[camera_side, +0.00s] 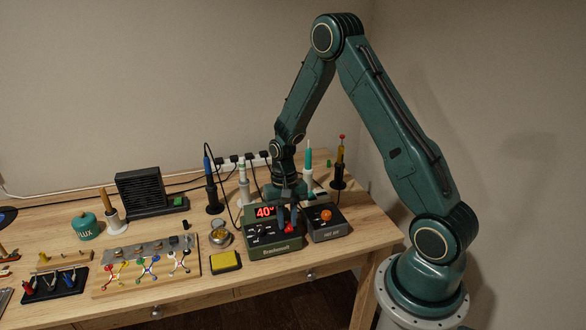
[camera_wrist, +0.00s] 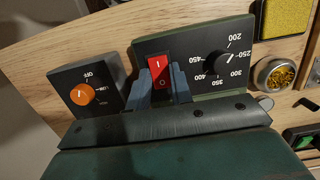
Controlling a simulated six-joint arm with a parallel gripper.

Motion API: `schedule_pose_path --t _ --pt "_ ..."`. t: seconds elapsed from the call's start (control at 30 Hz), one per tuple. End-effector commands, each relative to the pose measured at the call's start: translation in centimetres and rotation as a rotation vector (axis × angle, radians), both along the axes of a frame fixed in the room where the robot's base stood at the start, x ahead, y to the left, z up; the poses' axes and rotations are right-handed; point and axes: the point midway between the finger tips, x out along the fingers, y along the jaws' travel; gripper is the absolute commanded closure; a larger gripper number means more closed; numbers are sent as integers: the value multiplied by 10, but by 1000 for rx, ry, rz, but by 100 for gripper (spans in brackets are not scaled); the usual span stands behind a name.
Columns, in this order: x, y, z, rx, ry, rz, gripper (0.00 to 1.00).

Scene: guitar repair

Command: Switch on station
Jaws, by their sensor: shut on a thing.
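The station (camera_side: 275,248) is a dark green box on the bench with a lit red display starting with 40, a black dial and a red rocker switch (camera_wrist: 159,70). In the wrist view the rocker is marked I and O, and the dial (camera_wrist: 219,63) has numbers from 200 to 450. My gripper (camera_side: 289,217) points down at the front right of the station. In the wrist view its two blue-grey fingers (camera_wrist: 161,80) stand on either side of the rocker, shut on it. The fingers partly cover the station's face around the switch.
A dark box with an orange knob (camera_wrist: 82,94) stands close beside the station. A brass wool tin (camera_side: 221,238) and a yellow sponge (camera_side: 225,262) sit to the station's left. Upright tools, cables and a power strip (camera_side: 240,162) are behind it.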

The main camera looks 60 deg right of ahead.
Motion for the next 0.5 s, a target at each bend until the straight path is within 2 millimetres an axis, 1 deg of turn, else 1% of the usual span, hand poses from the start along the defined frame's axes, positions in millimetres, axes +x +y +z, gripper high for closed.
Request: schedule_pose_path --t 0.2,0.5 --pt "-1 1 0 -43 -43 0 100" --pt "-1 1 0 -47 -47 0 100"
